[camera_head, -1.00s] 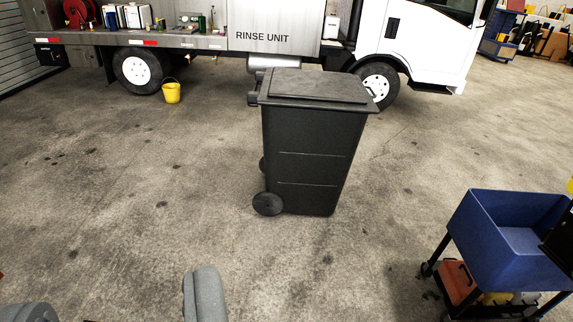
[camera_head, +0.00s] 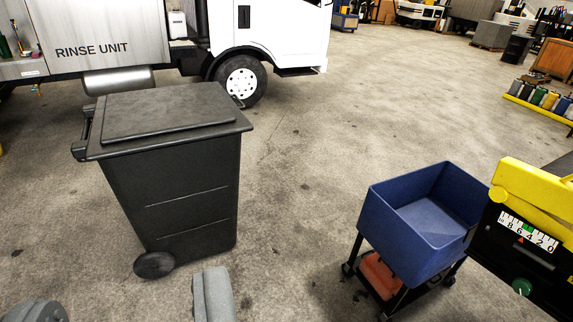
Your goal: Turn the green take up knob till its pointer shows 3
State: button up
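The green take-up knob (camera_head: 521,286) is at the lower right, on the front of a black and yellow machine. Above it is a white scale (camera_head: 527,232) with numbers falling from left to right to 0 and a small green patch. A small orange-red pointer (camera_head: 520,240) sits under the scale, seemingly near 6; it is too small to read exactly. My gripper (camera_head: 124,295) shows at the bottom left as two grey fingers wide apart, with nothing between them. It is far to the left of the knob.
A black wheeled bin (camera_head: 180,190) stands ahead on the left. A blue cart (camera_head: 405,225) stands just left of the machine. A rinse truck (camera_head: 270,30) is behind. Open concrete floor (camera_head: 310,150) lies between bin and cart.

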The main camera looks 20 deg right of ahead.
aim_at(521, 285)
jog(key=z, duration=0.4)
jog(key=i, duration=0.8)
jog(key=z, duration=0.55)
jog(key=k, duration=0.85)
jog(key=z, duration=0.25)
jog(key=i, duration=0.9)
jog(key=u, duration=0.15)
